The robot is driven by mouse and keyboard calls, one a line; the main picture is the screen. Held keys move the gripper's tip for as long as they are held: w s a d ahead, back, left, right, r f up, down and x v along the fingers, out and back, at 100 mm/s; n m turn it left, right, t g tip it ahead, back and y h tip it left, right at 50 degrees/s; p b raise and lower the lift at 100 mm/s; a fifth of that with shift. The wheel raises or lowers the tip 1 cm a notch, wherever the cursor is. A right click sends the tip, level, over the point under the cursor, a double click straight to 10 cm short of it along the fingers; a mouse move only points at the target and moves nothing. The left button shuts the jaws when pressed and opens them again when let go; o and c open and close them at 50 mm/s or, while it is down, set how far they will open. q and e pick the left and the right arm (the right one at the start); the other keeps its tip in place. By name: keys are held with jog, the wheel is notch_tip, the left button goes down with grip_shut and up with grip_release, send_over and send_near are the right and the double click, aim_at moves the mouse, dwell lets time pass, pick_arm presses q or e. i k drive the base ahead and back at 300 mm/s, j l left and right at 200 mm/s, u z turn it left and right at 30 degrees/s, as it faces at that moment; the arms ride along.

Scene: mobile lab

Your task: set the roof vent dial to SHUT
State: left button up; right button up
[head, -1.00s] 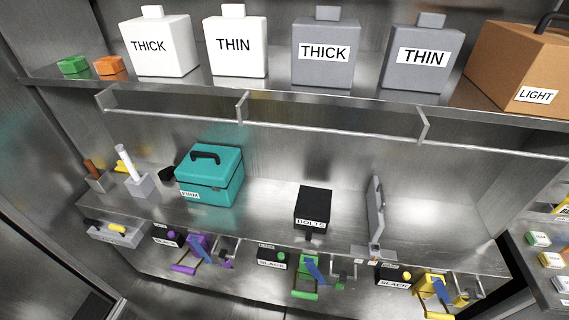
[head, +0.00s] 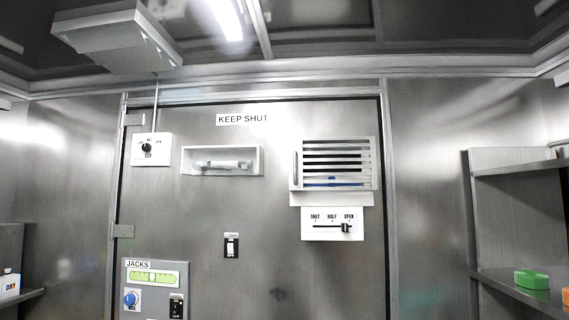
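A black round dial (head: 146,147) sits on a small white panel (head: 151,158) at the upper left of the metal door in the head view. Small markings surround the dial, too small to read, so its setting cannot be told. A thin conduit (head: 156,103) runs up from the panel to a boxy grey unit (head: 117,36) on the ceiling. Neither of my grippers is in view.
A louvred vent (head: 335,165) has a SHUT, HALF, OPEN slider panel (head: 318,233) below, its black knob (head: 346,228) at OPEN. The door also bears a tube holder (head: 222,147), a switch (head: 231,246) and a JACKS panel (head: 156,289). Shelves (head: 526,302) stand at right.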

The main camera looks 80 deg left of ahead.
aim_at(146, 147)
jog(key=u, duration=3.45)
